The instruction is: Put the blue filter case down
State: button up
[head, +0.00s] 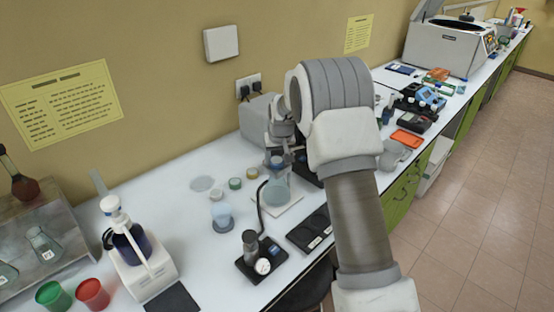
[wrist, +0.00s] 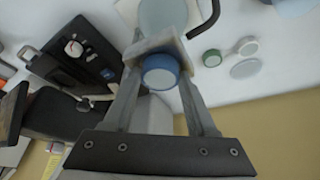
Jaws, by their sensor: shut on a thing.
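The blue filter case (wrist: 161,74) is a small round blue piece with a paler face, held between the fingertips of my gripper (wrist: 160,58) in the wrist view. My gripper is shut on it. In the head view my gripper (head: 279,158) is above the white bench near the wall, and a little of the blue case (head: 276,160) shows there. The case appears above or close to a pale conical flask (head: 277,190) on a white pad; the exact gap cannot be told. My arm hides part of the bench behind.
A green-rimmed round case (head: 235,184) and other small round cases stand left of the flask. A black stand with a gauge (head: 262,262) and a dark flat device (head: 310,229) are in front. A grey box (head: 258,118) stands behind. Bare bench (head: 170,190) lies farther left.

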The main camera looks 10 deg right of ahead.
jog(key=shift+s+f, duration=0.15)
jog(key=shift+f, duration=0.35)
jog(key=o, duration=1.3)
jog(key=shift+s, duration=0.1)
jog(key=shift+r+p, duration=0.4)
jog(key=shift+r, duration=0.3)
jog(key=s+f+b+v, duration=0.1)
jog(key=s+v, duration=0.1)
jog(key=v, duration=0.9)
jog(key=s+f+v, duration=0.1)
jog(key=s+v, duration=0.1)
jog(key=v, duration=0.8)
jog(key=shift+t, duration=0.5)
jog(key=s, duration=1)
jog(key=s+r, duration=0.1)
jog(key=s, duration=0.9)
jog(key=s+r, duration=0.1)
jog(key=s, duration=0.9)
